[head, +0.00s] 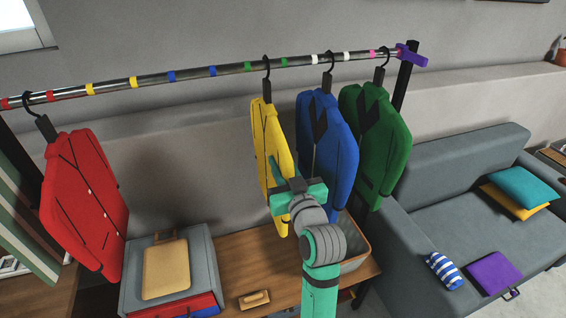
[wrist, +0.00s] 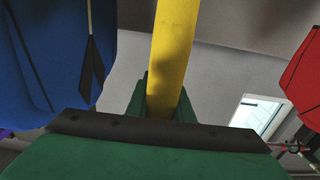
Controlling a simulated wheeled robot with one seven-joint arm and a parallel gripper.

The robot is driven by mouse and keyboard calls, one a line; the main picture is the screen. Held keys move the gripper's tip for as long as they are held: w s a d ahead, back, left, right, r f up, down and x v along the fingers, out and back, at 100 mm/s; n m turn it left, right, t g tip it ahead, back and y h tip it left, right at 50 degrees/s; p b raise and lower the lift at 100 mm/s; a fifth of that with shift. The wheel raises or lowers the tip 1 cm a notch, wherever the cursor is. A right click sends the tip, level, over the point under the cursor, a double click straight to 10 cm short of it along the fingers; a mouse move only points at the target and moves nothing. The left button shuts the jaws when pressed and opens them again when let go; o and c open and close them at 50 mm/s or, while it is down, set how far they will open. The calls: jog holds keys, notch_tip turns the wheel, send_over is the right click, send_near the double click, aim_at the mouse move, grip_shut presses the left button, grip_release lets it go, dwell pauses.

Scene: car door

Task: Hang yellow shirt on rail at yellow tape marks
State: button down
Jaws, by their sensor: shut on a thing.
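The yellow shirt (head: 270,140) hangs from its black hanger on the metal rail (head: 195,73), with the hook between the two green tape marks. The two yellow tape marks, one on the left (head: 90,89) and one on the right (head: 136,79), are farther left with bare rail between them. My gripper (head: 290,187) is at the shirt's lower right side. In the wrist view, the green fingers of my gripper (wrist: 163,105) are shut on the edge of the yellow shirt (wrist: 174,45). The exact contact is partly hidden in the head view.
A red shirt (head: 85,200) hangs at the far left. A blue shirt (head: 328,130) and a green shirt (head: 378,135) hang close on the right. Below are a grey box (head: 205,255), a wooden bench (head: 250,270) and a bin (head: 355,250). The rail between red and yellow shirts is clear.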

jog(key=shift+s+a+f, duration=0.1)
jog(key=shift+a, duration=0.05)
jog(key=c, duration=1.5)
grip_release()
jog(key=shift+f, duration=0.1)
jog(key=v, duration=1.1)
jog(key=s+a+f+m+h, duration=0.1)
jog(key=s+f+m+h, duration=0.2)
jog(key=s+f, duration=0.5)
jog(key=s+f+m+h, duration=0.2)
jog(key=s+f+m, duration=0.15)
jog(key=f, duration=0.95)
jog(key=s+f+n, duration=0.1)
jog(key=s, duration=0.7)
jog(key=s+a+f+n+g, duration=0.1)
jog(key=s+f, duration=0.1)
jog(key=s, duration=0.7)
jog(key=s+a+f+n, duration=0.1)
jog(key=s+f, duration=0.1)
jog(key=s, duration=0.6)
jog(key=shift+s+f+g+h, duration=0.2)
jog(key=shift+g+h, duration=0.1)
jog(key=shift+g, duration=0.1)
